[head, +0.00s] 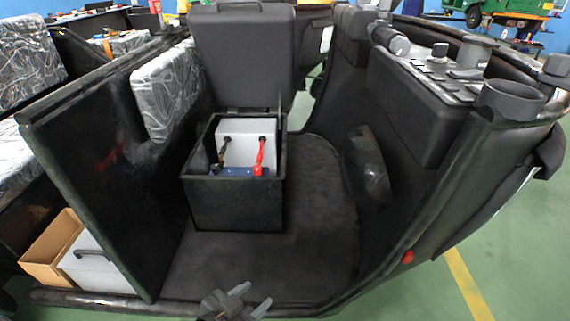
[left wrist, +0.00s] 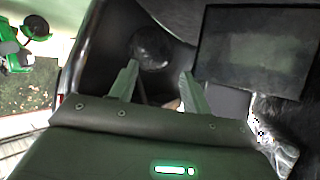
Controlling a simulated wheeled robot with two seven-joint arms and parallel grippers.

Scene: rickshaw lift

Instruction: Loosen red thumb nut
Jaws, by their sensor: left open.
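A black open box (head: 235,205) stands on the vehicle floor and holds a light grey battery (head: 237,145). A red cable with a red end piece (head: 257,170) comes down at the battery's front right. A dark cable (head: 224,150) comes down at its left. The red thumb nut is too small to tell apart from the red end piece. My left gripper (head: 236,303) is at the bottom edge of the head view, well in front of and below the box. In the left wrist view its fingers (left wrist: 158,86) are apart with nothing between them. My right gripper is not in view.
The box's black lid (head: 244,55) stands raised behind it. A dark side panel (head: 95,165) is on the left and a console wall (head: 400,100) on the right. The black floor (head: 300,255) in front of the box is clear. A cardboard box (head: 50,245) is at lower left.

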